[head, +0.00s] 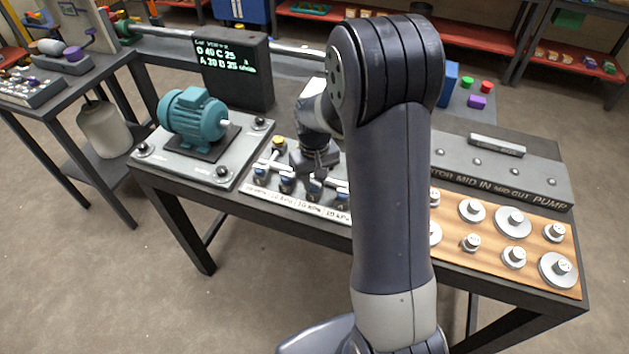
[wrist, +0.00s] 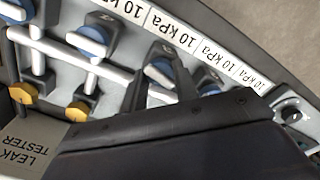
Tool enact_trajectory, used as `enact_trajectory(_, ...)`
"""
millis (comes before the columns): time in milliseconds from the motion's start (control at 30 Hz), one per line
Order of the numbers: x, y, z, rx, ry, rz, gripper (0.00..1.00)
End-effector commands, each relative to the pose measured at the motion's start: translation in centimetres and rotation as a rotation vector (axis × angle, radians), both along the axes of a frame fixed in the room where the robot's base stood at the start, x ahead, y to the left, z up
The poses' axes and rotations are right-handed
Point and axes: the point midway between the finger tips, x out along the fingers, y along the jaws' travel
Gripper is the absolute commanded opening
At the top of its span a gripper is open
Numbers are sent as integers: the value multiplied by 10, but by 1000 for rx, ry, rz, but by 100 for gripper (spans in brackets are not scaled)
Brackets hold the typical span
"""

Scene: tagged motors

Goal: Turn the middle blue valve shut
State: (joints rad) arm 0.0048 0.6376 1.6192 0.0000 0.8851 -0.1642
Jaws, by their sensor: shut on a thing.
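A leak tester panel with a row of blue valves stands on the bench. In the wrist view, my gripper (wrist: 163,62) has its two dark fingers on either side of one blue valve (wrist: 158,70), shut on it. This valve sits between another blue valve (wrist: 91,40) on its left and a partly hidden one (wrist: 208,88) on its right. One more blue valve (wrist: 16,8) is at the top left corner. In the head view, my gripper (head: 312,168) is low over the valve row, and the gripped valve is hard to make out.
White "10 kPa" labels (wrist: 185,37) run along the valves. Yellow caps (wrist: 77,111) sit on the pipe ends. A teal motor (head: 192,114) stands left on its plate. A dark display (head: 235,75) stands behind. Round weights (head: 513,222) lie on a wooden board at right.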

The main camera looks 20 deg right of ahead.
Motion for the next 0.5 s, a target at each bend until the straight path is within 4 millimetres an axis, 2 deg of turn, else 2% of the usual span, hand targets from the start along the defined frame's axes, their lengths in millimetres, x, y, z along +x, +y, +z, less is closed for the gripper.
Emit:
enact_trajectory(233, 1, 0, 0, 0, -1, 135, 6)
enact_trajectory(500, 1, 0, 1, 0, -2, 201, 6)
